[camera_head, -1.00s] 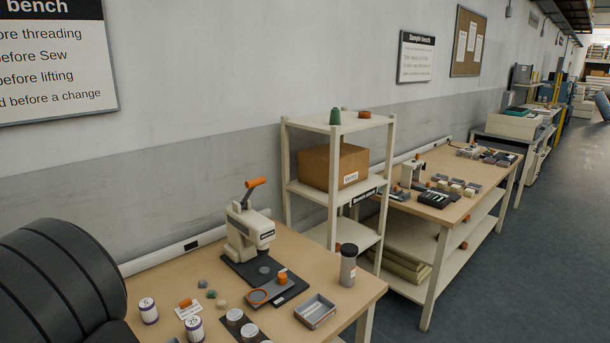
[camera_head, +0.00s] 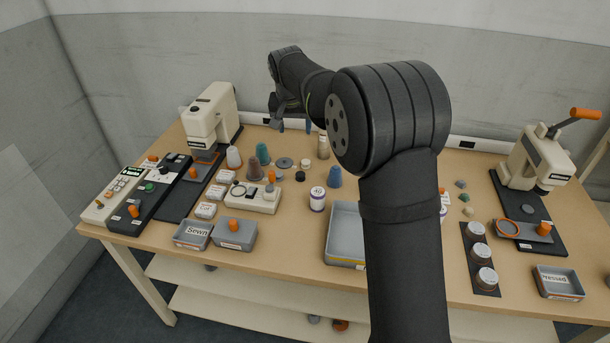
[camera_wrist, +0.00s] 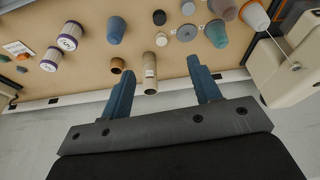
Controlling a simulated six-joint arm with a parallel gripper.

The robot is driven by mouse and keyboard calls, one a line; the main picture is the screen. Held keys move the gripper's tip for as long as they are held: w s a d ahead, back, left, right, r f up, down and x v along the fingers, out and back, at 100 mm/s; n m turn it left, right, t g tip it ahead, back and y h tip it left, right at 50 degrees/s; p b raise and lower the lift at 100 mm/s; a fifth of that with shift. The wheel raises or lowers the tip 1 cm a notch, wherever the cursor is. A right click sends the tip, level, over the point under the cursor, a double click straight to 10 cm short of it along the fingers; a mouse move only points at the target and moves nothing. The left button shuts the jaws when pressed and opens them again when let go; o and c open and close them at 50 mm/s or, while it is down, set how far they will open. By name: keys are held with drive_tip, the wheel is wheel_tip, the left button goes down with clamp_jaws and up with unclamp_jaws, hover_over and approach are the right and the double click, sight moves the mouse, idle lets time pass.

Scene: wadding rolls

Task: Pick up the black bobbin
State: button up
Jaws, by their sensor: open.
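The black bobbin (camera_head: 299,176) is a small dark disc lying on the bench, left of the blue cone. It also shows in the wrist view (camera_wrist: 159,18), near the top edge and beyond my fingertips. My gripper (camera_head: 294,128) is over the back of the bench near the wall, behind the bobbin and apart from it. In the wrist view my gripper (camera_wrist: 160,68) has its two blue fingers spread with nothing held between them. A tan cylinder (camera_wrist: 150,73) shows in the gap between the fingers.
A grey disc (camera_head: 285,163) and a white spool (camera_head: 305,164) lie close to the bobbin. Thread cones, including a blue one (camera_head: 335,178), stand around. A sewing machine (camera_head: 212,115) is at left, a grey tray (camera_head: 345,235) in front. My arm hides part of the bench.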

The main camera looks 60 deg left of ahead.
drive_tip(key=w+a+f+n, duration=0.1)
drive_tip(key=w+a+f, duration=0.25)
drive_tip(key=f, duration=0.35)
drive_tip(key=g, duration=0.1)
hover_over(300, 174)
drive_tip(key=d, duration=0.1)
wheel_tip(300, 174, down, 12)
drive_tip(key=shift+w+d+r, duration=0.1)
drive_tip(key=shift+r, duration=0.15)
drive_tip(key=shift+s+d+x, duration=0.1)
drive_tip(key=shift+s+x, duration=0.1)
drive_tip(key=shift+x, duration=1.1)
drive_tip(key=shift+s+d+x, duration=0.15)
drive_tip(key=shift+x, duration=1.2)
drive_tip(key=shift+s, duration=0.15)
drive_tip(key=c, duration=1.1)
